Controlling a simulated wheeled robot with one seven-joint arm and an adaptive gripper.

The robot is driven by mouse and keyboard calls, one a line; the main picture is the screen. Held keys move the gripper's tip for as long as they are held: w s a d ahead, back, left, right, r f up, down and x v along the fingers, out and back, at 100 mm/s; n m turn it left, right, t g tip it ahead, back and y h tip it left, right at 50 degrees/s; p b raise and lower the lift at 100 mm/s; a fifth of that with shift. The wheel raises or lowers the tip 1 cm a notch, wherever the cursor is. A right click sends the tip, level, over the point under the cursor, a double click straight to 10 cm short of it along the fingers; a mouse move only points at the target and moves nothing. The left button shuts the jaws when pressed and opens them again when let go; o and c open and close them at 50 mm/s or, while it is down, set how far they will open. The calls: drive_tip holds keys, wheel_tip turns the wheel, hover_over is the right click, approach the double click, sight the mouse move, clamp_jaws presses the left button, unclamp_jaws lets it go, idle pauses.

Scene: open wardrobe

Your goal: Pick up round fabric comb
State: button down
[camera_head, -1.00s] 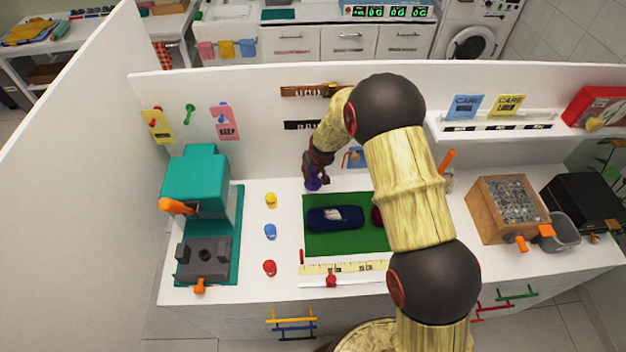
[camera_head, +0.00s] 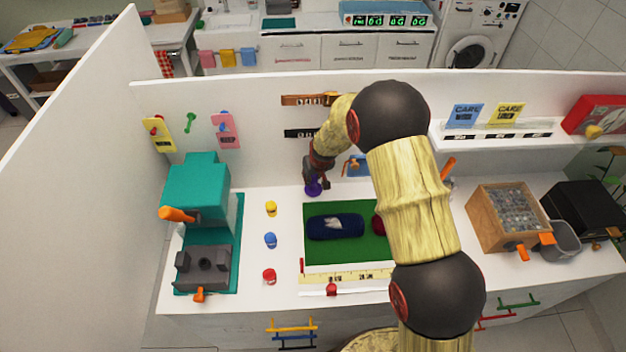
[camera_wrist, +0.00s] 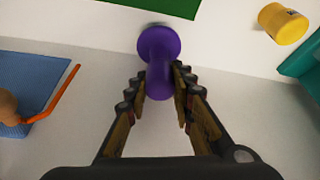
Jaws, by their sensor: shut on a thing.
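The purple round fabric comb (camera_head: 313,188) is at the back of the white counter, just left of the green mat's far corner. In the wrist view the comb (camera_wrist: 159,45) shows a round disc and a thicker stem end. My gripper (camera_wrist: 158,86) has its two fingers on either side of the stem and is shut on it. In the head view my gripper (camera_head: 317,178) is small and partly merges with the comb. I cannot tell whether the comb still touches the counter.
The green mat (camera_head: 318,253) carries a dark blue bundle (camera_head: 335,228). Yellow (camera_head: 271,209), blue (camera_head: 270,240) and red (camera_head: 269,276) knobs stand left of it. A teal press (camera_head: 196,190) is at the far left. The back wall (camera_head: 250,110) rises close behind my gripper.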

drive_tip(key=s+d+r, duration=0.2)
drive_tip(key=s+r, duration=0.3)
drive_tip(key=s, duration=0.1)
drive_tip(key=s+d+r, duration=0.2)
drive_tip(key=s+r, duration=0.4)
drive_tip(key=s, duration=0.1)
drive_tip(key=shift+s+d+r, duration=0.15)
drive_tip(key=shift+d+r, duration=0.05)
drive_tip(key=shift+d, duration=0.1)
drive_tip(key=c, duration=2.2)
unclamp_jaws()
drive_tip(key=shift+c, duration=1)
